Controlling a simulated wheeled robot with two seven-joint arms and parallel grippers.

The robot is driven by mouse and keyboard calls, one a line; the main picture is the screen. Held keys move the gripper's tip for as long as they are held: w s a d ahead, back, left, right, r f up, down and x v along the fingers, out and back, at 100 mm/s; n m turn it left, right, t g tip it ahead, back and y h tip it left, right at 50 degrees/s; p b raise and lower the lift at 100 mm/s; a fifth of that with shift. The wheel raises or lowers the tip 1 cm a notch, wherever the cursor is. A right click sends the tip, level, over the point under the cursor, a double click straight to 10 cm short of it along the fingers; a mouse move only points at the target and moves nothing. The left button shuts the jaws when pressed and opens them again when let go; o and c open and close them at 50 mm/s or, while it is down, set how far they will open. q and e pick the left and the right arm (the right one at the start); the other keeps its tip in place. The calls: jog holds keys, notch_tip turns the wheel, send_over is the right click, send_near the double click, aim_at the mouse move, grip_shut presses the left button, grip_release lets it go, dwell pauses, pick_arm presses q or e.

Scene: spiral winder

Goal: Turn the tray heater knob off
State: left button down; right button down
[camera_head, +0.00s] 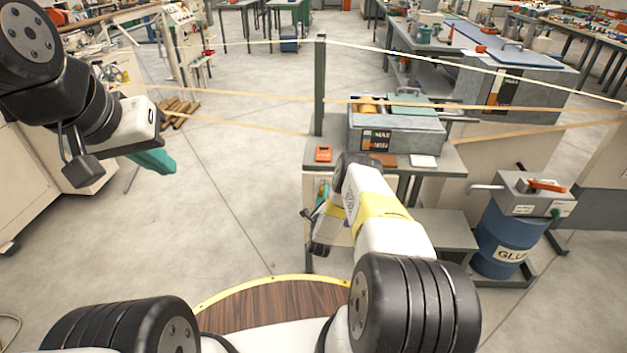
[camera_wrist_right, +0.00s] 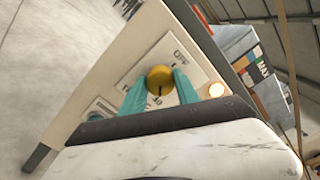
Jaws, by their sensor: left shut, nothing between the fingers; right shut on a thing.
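The tray heater knob (camera_wrist_right: 160,76) is a yellow round knob on a pale panel in the right wrist view, with a dark mark on its face towards the lower side. My right gripper (camera_wrist_right: 160,84) has its teal fingers on either side of the knob, shut on it. Lettering that looks like OFF is on the panel above the knob. In the head view my right gripper (camera_head: 322,192) is at the left side of the bench, and the knob is hidden there. My left gripper (camera_head: 158,161) is shut and empty, over the floor at the left.
A lamp (camera_wrist_right: 216,90) glows beside the knob. The grey wax tray (camera_head: 400,135) stands on the bench, with an orange device (camera_head: 323,153) near its front left. Strands stretch across above it. A blue glue drum (camera_head: 505,240) stands at right.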

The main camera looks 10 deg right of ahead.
jog(key=n, duration=2.6)
jog(key=shift+f+n, duration=0.25)
jog(key=shift+n, duration=0.15)
jog(key=shift+s, duration=0.1)
jog(key=c, duration=0.9)
grip_release()
jog(key=shift+d, duration=0.1)
jog(key=v, duration=0.7)
jog(key=shift+s, duration=0.35)
